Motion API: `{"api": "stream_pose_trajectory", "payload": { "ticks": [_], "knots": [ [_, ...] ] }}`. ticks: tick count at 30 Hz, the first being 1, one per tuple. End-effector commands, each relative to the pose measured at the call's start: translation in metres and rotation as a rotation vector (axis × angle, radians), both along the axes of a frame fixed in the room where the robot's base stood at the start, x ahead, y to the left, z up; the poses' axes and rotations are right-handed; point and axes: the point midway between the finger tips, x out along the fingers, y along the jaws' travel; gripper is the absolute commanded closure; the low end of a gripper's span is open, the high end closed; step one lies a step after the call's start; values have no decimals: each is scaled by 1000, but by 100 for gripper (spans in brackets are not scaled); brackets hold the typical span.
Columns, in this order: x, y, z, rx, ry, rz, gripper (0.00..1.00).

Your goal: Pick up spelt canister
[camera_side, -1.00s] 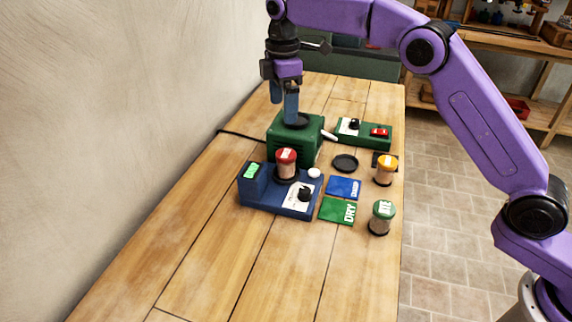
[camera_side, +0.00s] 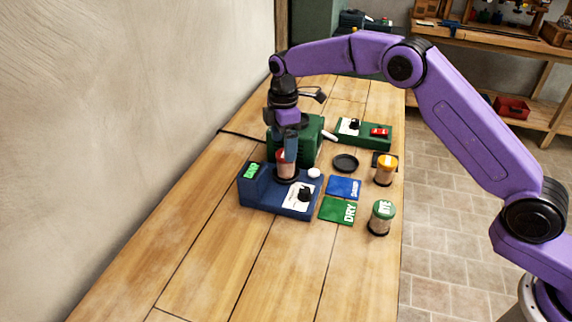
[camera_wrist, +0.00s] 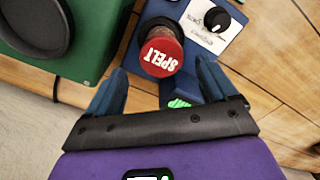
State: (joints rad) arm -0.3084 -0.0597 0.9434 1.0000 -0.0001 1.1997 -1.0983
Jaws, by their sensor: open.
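The spelt canister (camera_side: 285,168) has a red lid and stands on the blue device with the dial (camera_side: 262,199). In the wrist view its red lid marked SPELT (camera_wrist: 162,57) shows just beyond and between my fingertips. My gripper (camera_side: 287,150) is right over the canister in the side view, with its blue fingers partly covering the lid. In the wrist view my gripper (camera_wrist: 160,75) is open, with a finger on each side of the lid and nothing held. I cannot tell whether the fingers touch the canister.
A green machine (camera_side: 311,136) stands close behind the canister. A yellow-lidded canister (camera_side: 385,172) and a green-lidded canister (camera_side: 381,217) stand at the right. Blue (camera_side: 343,187) and green DRY (camera_side: 337,211) mats lie between. The front of the table is clear.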

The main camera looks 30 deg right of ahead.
Motion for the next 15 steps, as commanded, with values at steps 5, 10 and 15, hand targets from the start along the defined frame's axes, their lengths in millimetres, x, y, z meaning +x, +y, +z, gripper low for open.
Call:
{"api": "stream_pose_trajectory", "payload": {
  "ticks": [5, 10, 15],
  "knots": [
    [0, 0, -10, 0, -1, 0, 14],
    [-3, -4, -29, -1, 3, 1, 14],
    [-4, -6, -52, 0, 1, 1, 14]
  ]
}}
